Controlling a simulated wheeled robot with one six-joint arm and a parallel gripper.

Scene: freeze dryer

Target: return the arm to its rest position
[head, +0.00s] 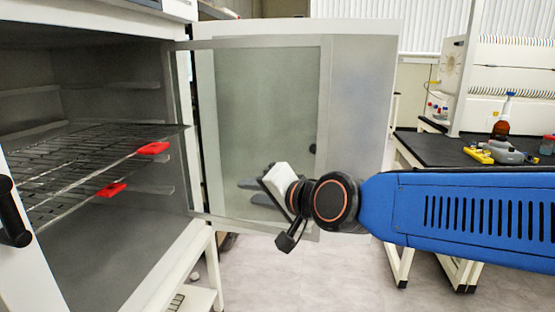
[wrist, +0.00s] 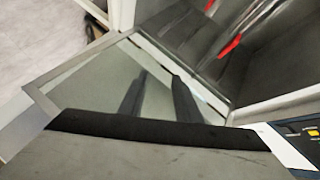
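My gripper (head: 246,191) is at the end of my blue arm, which reaches in from the right. Its two grey fingers point left and stand apart with nothing between them. It hangs in front of the glazed door panel (head: 262,110) of the freeze dryer. In the wrist view, the two dark fingers of my gripper (wrist: 158,88) also show apart, over the framed glass panel (wrist: 88,85). I cannot tell how much clearance there is between the fingers and the glass.
The open chamber at left holds a wire shelf (head: 75,160) with red clips (head: 153,148). A black handle (head: 12,212) is at the far left. A dark-topped bench (head: 440,150) with a brown bottle (head: 501,122) stands at right. Floor (head: 330,270) below the gripper is clear.

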